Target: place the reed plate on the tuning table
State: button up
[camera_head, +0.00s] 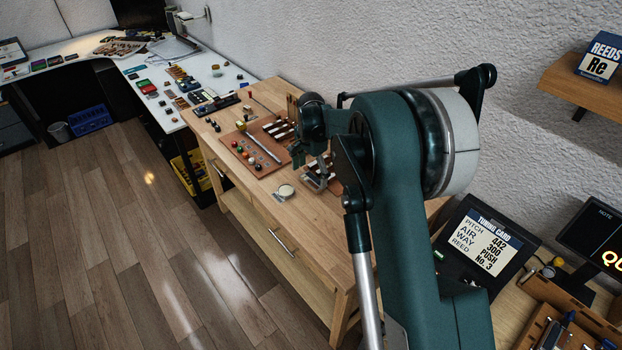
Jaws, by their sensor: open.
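My gripper (301,156) is small in view, at the end of my teal arm, over the right part of a wooden workbench (318,248). It is open, and no held object shows. Just below and right of it is a small metallic fixture (318,178), partly hidden by my arm; I cannot tell whether they touch. I cannot pick out the reed plate for certain. No surface is clearly marked as the tuning table.
A tuning card screen (484,240) stands at right. A wall shelf (575,83) holds a reeds box (602,56). The bench's front right is clear.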

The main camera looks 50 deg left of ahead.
aim_at(311, 181)
notch_tip(311, 181, up, 9)
jog(key=shift+r, duration=0.15)
dwell(0.9)
dwell(0.4)
